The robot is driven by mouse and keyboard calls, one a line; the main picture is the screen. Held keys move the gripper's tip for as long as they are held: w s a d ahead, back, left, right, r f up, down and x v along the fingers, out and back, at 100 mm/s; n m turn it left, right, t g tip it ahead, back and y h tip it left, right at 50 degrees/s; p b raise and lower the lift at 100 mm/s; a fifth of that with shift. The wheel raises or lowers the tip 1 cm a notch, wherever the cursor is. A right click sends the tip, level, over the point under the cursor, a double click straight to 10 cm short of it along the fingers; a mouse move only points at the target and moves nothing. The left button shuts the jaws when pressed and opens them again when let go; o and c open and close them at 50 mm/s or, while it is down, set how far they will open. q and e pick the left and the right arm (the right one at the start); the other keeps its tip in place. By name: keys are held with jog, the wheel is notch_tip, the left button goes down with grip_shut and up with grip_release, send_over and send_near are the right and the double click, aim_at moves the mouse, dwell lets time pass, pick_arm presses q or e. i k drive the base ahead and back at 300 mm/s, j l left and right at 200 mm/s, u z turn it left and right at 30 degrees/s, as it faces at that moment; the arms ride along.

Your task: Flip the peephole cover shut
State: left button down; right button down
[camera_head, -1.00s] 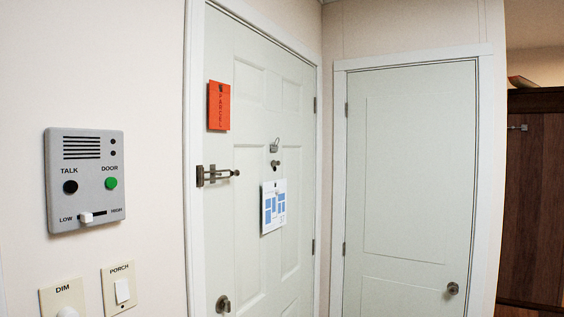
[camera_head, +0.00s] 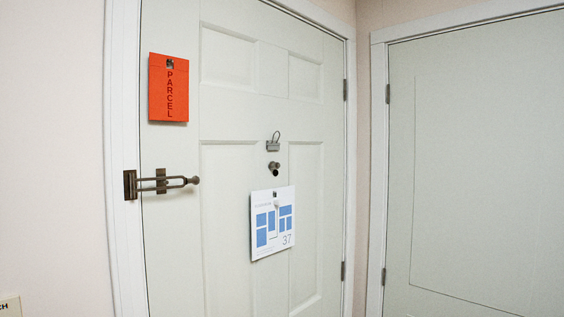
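A pale panelled door (camera_head: 230,105) stands ahead. The small metal peephole (camera_head: 275,172) is at its middle, with a dark round spot. A small rounded metal piece, which looks like the peephole cover (camera_head: 271,165), sits at its upper edge and appears swung off the dark spot. The parts are too small to be sure. Neither of my grippers is in view.
A metal hook (camera_head: 273,143) is just above the peephole and a white floor-plan card (camera_head: 273,240) hangs below it. An orange PARCEL tag (camera_head: 168,88) and a swing-bar latch (camera_head: 160,183) are to the left. A second door (camera_head: 470,160) stands right.

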aim_at(273, 164)
jog(key=i+j+u, duration=0.15)
jog(key=i, duration=0.45)
jog(key=i+j+u, duration=0.15)
jog(key=i, duration=0.45)
